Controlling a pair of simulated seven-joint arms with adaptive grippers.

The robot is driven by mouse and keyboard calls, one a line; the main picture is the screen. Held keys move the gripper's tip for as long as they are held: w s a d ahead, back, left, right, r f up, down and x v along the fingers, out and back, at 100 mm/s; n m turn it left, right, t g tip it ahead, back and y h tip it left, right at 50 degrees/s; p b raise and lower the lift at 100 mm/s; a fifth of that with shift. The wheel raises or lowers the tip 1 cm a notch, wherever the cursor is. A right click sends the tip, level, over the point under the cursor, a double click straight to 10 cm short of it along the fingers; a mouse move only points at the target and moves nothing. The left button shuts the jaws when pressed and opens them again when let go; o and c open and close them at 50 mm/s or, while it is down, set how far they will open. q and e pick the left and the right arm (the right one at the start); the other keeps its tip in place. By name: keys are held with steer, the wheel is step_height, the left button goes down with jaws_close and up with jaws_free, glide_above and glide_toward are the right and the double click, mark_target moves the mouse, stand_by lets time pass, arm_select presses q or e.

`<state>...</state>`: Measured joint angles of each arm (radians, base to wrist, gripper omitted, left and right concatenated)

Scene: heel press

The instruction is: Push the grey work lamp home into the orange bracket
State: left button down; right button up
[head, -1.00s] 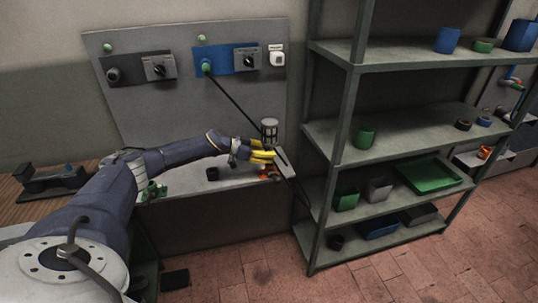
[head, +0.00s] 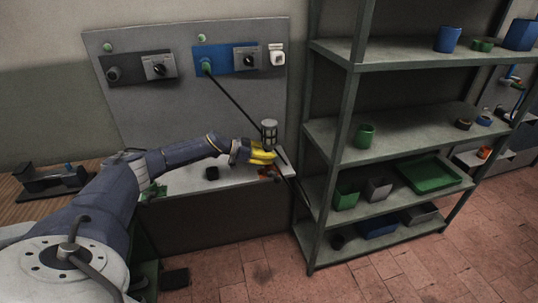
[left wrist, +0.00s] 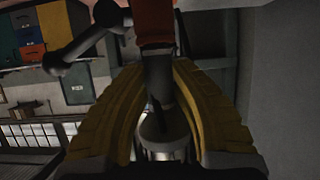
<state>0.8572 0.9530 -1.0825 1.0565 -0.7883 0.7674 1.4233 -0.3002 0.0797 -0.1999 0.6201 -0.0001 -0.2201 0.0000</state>
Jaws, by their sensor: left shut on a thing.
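The grey work lamp (head: 269,131) stands roughly upright at the right end of the bench, its caged head above my fingers. My left gripper (head: 264,155) has yellow fingers and is shut on the lamp's body just below the cage. In the left wrist view the yellow fingers (left wrist: 160,112) lie either side of the grey lamp body (left wrist: 158,82). The orange bracket (head: 266,173) shows just below the fingers, partly hidden. Its orange also shows at the top of the left wrist view (left wrist: 155,22), touching or very near the lamp's end. How deep the lamp sits cannot be told.
A dark cable (head: 232,100) runs from a green plug on the back panel down past the lamp. A small black cup (head: 211,173) sits on the bench (head: 190,184). A metal shelf unit (head: 345,150) stands close on the right.

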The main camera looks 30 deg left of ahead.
arm_select(q)
steer(key=c, duration=1.1)
jaws_free()
steer(key=shift+f, duration=0.1)
steer(key=v, duration=1.2)
